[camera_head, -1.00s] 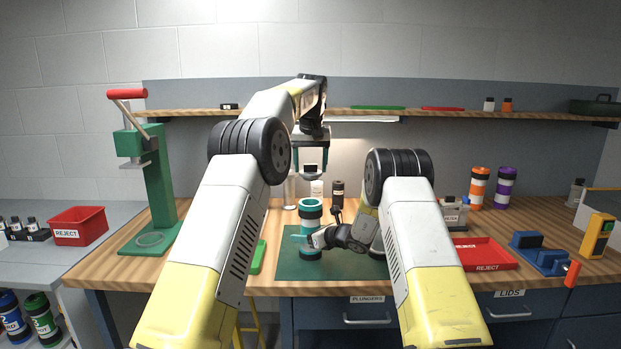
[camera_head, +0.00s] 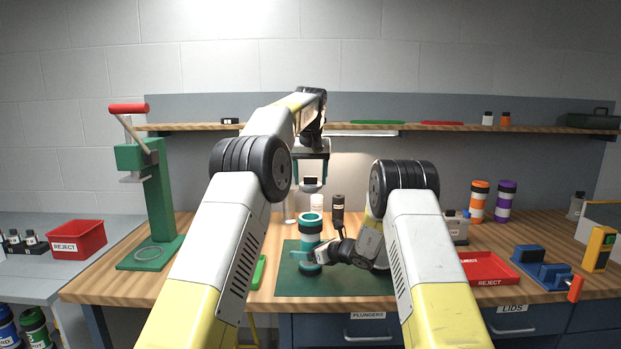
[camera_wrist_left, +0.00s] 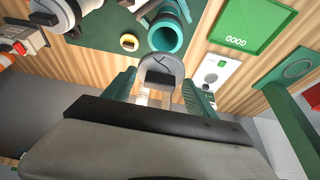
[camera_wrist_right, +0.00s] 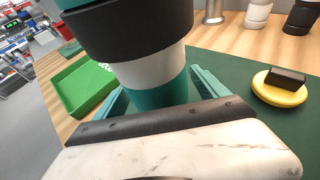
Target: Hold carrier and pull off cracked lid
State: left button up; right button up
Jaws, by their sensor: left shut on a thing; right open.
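The teal carrier (camera_head: 311,222), with white and dark bands, stands upright on the green mat (camera_head: 290,287). Its open top (camera_wrist_right: 168,8) is out of the right wrist view, but the left wrist view shows the hollow teal mouth of the carrier (camera_wrist_left: 166,37). My left gripper (camera_head: 311,182) is shut on the cracked lid (camera_wrist_left: 160,70), a grey disc with a dark line and a black block, held in the air above the carrier and apart from it. My right gripper (camera_wrist_right: 158,88) is open, its teal fingers on either side of the carrier's lower part; contact is unclear.
A yellow disc with a black block (camera_wrist_right: 280,90) lies on the mat. A green GOOD tray (camera_wrist_left: 248,25) lies beside the mat. A red REJECT tray (camera_head: 487,268) is at right, and a red REJECT bin (camera_head: 78,240) at far left. A green press (camera_head: 158,205) stands at left.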

jog(key=v, duration=1.6)
jog(key=shift+s+d, duration=0.25)
pick_arm(q)
jog(key=shift+d, duration=0.1)
pick_arm(e)
jog(key=shift+d, duration=0.1)
